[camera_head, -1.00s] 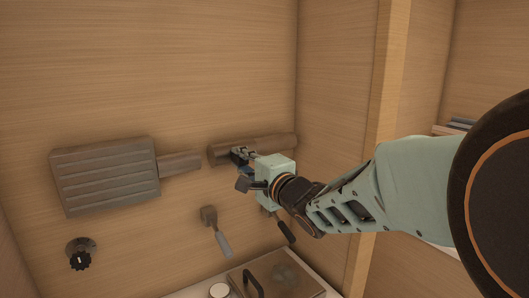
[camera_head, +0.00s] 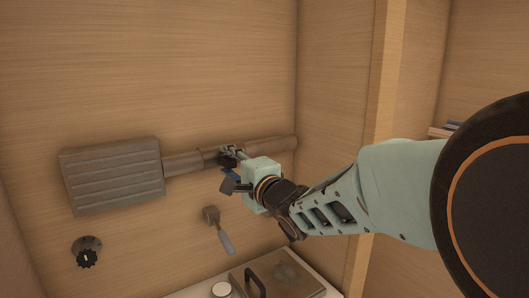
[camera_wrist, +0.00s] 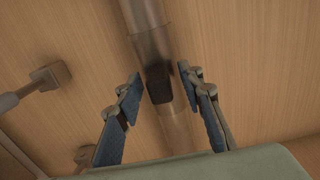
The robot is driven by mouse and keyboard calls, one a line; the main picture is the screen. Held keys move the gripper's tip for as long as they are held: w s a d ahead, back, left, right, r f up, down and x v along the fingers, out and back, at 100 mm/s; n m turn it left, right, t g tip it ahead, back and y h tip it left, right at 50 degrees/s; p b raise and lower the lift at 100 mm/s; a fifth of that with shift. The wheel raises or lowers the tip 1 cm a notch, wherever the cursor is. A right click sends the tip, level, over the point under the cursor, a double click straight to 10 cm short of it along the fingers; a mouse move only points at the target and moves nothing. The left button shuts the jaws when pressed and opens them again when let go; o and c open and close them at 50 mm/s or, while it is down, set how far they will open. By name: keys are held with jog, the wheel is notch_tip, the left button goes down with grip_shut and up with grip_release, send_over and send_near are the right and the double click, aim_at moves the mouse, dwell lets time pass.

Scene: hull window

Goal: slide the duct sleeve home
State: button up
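The duct sleeve (camera_head: 209,157) is a short brown tube on the back wall, in line with the duct. Its left end meets the stub pipe (camera_head: 180,163) from the ribbed box (camera_head: 112,176); no gap shows there. The duct pipe (camera_head: 272,147) runs on right to the side wall. In the wrist view the sleeve (camera_wrist: 153,48) carries a dark tab (camera_wrist: 158,84). My gripper (camera_head: 231,153) is at the sleeve's right part. In the wrist view the fingers of my gripper (camera_wrist: 160,76) are apart on either side of the tab, with gaps showing. Finger contact is unclear.
A black knob (camera_head: 86,252) is at lower left. A wooden post (camera_head: 378,130) is right.

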jog(key=shift+s+d, duration=0.1)
jog(key=shift+p+v, duration=1.15)
jog(key=shift+v, duration=2.3)
jog(key=shift+r, duration=0.15)
